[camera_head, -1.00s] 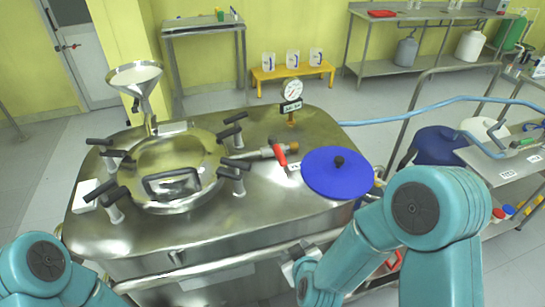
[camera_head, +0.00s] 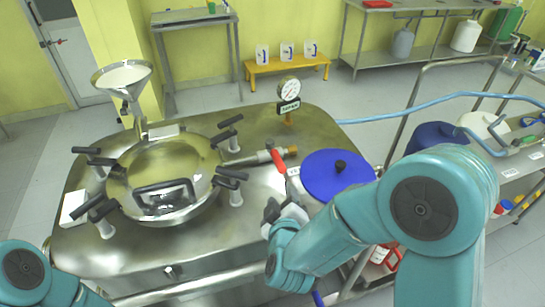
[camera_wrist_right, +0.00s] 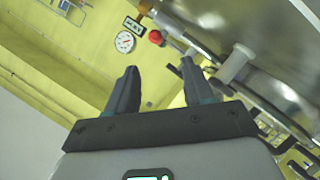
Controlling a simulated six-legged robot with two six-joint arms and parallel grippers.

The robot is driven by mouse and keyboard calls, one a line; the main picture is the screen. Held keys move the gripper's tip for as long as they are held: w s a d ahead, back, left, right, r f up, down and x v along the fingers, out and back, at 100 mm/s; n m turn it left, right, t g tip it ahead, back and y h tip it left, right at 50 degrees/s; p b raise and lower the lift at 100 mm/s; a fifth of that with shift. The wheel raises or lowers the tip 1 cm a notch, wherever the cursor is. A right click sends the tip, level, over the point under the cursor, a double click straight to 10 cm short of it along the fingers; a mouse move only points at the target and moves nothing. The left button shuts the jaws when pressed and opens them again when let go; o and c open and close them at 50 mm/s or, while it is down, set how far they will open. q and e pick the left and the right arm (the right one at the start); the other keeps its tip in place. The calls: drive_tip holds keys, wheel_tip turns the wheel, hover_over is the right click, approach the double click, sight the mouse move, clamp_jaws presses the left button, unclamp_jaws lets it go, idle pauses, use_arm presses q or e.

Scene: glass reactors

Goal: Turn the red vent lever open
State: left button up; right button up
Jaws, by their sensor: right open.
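The red vent lever (camera_head: 278,161) sits on a metal valve pipe on top of the steel reactor (camera_head: 240,209), between the round hatch and the blue lid. My right gripper (camera_head: 281,203) is open and empty above the reactor's front part, just in front of the lever and apart from it. In the right wrist view the two dark fingers (camera_wrist_right: 159,70) are spread, and the red end of the lever (camera_wrist_right: 155,37) shows beyond them, roughly between the tips. My left arm shows at the lower left, but its gripper is out of the picture.
A blue round lid (camera_head: 337,176) lies right of the lever. A pressure gauge (camera_head: 289,89) stands behind it. The round hatch (camera_head: 166,178) with black clamp handles is at left, with a funnel (camera_head: 122,78) behind. A cart (camera_head: 515,165) stands at right.

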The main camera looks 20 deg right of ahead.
sight(279, 163)
drive_tip(key=x, duration=0.5)
drive_tip(key=p+x, duration=0.1)
drive_tip(key=x, duration=0.4)
drive_tip(key=p+x, duration=0.1)
drive_tip(key=x, duration=0.4)
drive_tip(key=shift+w+d+r, duration=0.1)
drive_tip(key=shift+w+r, duration=0.2)
drive_tip(key=shift+w, duration=0.2)
drive_tip(key=shift+d, duration=0.1)
